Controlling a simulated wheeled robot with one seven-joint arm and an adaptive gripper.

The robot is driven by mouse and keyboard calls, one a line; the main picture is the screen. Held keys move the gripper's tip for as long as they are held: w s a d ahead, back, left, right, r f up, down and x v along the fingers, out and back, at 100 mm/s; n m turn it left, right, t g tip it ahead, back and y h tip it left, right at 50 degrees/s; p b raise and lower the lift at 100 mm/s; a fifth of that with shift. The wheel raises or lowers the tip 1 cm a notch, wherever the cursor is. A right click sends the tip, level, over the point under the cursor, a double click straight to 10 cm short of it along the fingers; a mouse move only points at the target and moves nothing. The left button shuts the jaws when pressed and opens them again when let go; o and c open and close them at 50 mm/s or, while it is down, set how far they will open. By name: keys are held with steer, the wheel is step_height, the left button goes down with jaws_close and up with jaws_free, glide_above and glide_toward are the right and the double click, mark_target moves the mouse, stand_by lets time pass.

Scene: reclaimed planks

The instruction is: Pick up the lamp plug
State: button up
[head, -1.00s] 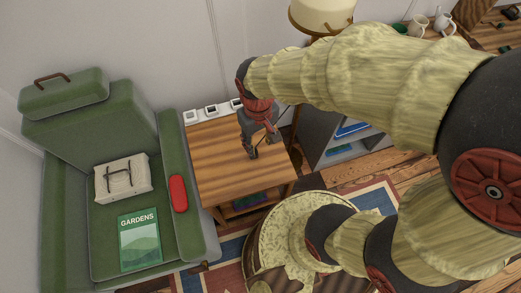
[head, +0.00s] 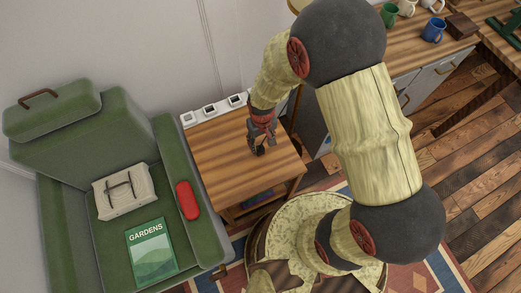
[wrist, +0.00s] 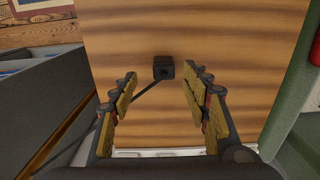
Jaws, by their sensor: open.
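The lamp plug (wrist: 163,68) is a small black block lying on the wooden side table (wrist: 220,30). Its dark cord runs from it toward the lower left in the wrist view, passing behind my left finger. My gripper (wrist: 161,80) is open and empty, pointing down at the table. The plug shows in the gap between the fingertips, slightly beyond them, and does not appear touched. In the head view my gripper (head: 261,138) is over the middle of the table, and the plug is hard to separate from the dark fingers there.
A row of white sockets (head: 209,109) lines the table's back edge. A green armchair (head: 120,130) stands at left with a beige bag (head: 121,198), a red case (head: 187,200) and a Gardens magazine (head: 151,252). Mugs (head: 434,30) stand on the counter at upper right.

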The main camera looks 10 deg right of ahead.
mark_target(260, 147)
steer(key=f+b, duration=0.1)
steer(key=f, duration=0.2)
steer(key=f+b, duration=0.1)
steer(key=f, duration=0.1)
steer(key=shift+w+a+f+b, duration=0.1)
steer(key=shift+a+f+b, duration=0.05)
steer(key=shift+a+b, duration=0.2)
steer(key=c, duration=0.4)
steer(key=c, duration=0.7)
jaws_close()
